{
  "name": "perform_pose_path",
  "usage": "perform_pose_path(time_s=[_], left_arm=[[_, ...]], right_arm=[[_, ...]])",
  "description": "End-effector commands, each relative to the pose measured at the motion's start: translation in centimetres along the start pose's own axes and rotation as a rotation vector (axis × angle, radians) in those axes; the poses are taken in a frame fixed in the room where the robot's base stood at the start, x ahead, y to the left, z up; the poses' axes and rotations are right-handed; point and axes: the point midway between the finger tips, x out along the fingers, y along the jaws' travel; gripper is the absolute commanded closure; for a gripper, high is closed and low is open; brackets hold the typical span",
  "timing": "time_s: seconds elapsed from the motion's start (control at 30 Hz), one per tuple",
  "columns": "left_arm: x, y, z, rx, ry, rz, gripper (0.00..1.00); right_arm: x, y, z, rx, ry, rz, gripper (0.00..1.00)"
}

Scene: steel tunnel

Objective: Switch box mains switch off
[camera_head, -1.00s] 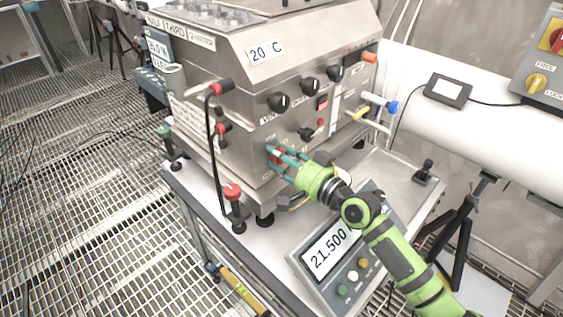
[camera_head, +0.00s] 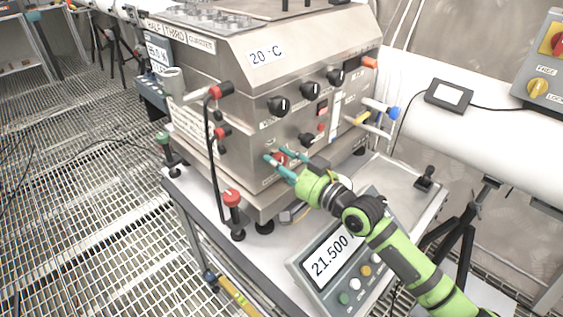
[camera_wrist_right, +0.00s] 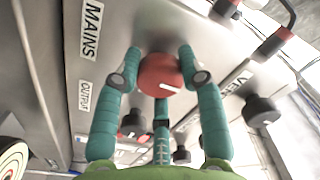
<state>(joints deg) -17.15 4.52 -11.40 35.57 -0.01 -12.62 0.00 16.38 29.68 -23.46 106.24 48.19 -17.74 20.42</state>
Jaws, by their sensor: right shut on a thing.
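The mains switch is a red round knob with a white line (camera_wrist_right: 160,74), on the steel front of the box (camera_head: 235,125). The MAINS label (camera_wrist_right: 91,30) is beside it in the right wrist view, with an OUTPUT label (camera_wrist_right: 84,96) nearby. My right gripper (camera_head: 279,156) reaches in from the lower right in the head view, its teal fingers at the panel. In the right wrist view the fingers (camera_wrist_right: 160,76) are closed around the knob's sides. The knob's white line slants slightly in that view. My left gripper is in neither view.
Black knobs (camera_head: 309,87) sit above the switch. A red-capped post (camera_head: 232,199) and black cable stand left of it. A display unit (camera_head: 330,262) reading 21.500 lies below my right arm. A yellow-knobbed grey box (camera_head: 538,88) is far right.

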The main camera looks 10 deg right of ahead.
Motion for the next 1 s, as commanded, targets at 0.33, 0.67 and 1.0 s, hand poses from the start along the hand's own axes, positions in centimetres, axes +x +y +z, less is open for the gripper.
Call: perform_pose_path(time_s=[0.33, 0.67, 1.0], left_arm=[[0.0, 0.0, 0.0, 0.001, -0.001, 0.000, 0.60], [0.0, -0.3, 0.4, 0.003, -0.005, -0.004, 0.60], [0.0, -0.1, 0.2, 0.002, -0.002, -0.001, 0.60]], right_arm=[[0.0, 0.1, 0.4, -0.002, -0.009, 0.002, 0.36], [-0.4, 0.1, 0.2, -0.001, -0.005, 0.002, 0.36], [-6.6, 0.0, 0.3, -0.005, -0.011, 0.003, 0.36]])
